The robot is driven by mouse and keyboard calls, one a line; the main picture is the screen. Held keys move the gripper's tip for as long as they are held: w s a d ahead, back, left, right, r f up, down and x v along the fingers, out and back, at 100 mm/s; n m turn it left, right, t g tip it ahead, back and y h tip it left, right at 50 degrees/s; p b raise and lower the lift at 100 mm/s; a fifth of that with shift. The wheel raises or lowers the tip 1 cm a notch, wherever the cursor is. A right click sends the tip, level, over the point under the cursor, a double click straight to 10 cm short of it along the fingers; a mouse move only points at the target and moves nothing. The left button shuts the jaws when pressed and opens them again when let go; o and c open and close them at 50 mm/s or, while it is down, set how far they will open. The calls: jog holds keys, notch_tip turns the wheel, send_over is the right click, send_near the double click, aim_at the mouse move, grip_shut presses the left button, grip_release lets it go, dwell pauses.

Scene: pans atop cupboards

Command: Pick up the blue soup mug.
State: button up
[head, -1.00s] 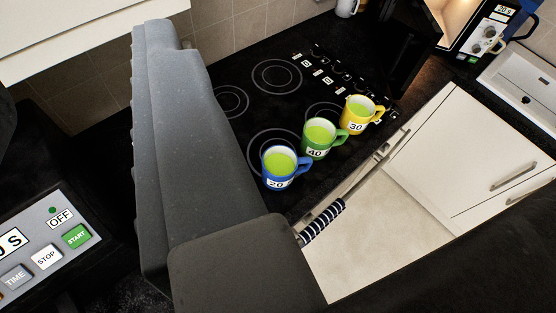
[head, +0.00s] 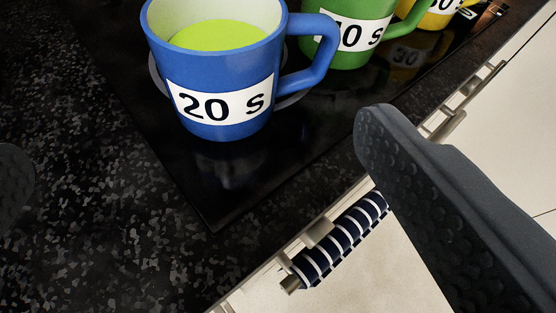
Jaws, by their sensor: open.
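The blue soup mug (head: 222,120) stands upright on the black hob at the top left of the view. It has a white label reading "20 S", green soup inside and its handle to the right. My gripper (head: 198,153) is open and empty. One dark finger shows large at the right, and only the tip of the other shows at the left edge. The mug lies between and beyond the two fingers, apart from both.
A green mug (head: 372,12) and a yellow mug (head: 440,12) stand to the right of the blue one, cut off by the top edge. A striped cloth (head: 340,240) hangs on a rail at the counter's front. Speckled worktop (head: 110,215) lies bare at left.

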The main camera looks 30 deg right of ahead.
aim_at(217, 88)
jog(key=x, duration=0.3)
jog(key=f+b+x, duration=0.1)
jog(key=x, duration=0.5)
jog(key=shift+s+d+f, duration=0.2)
jog(key=shift+d+f, duration=0.05)
jog(key=shift+f, duration=0.1)
jog(key=shift+b+x, duration=0.85)
jog(key=shift+x, duration=1.65)
jog(key=shift+f, duration=0.1)
jog(key=c, duration=1.4)
jog(key=shift+d, duration=0.1)
jog(key=shift+c, duration=0.2)
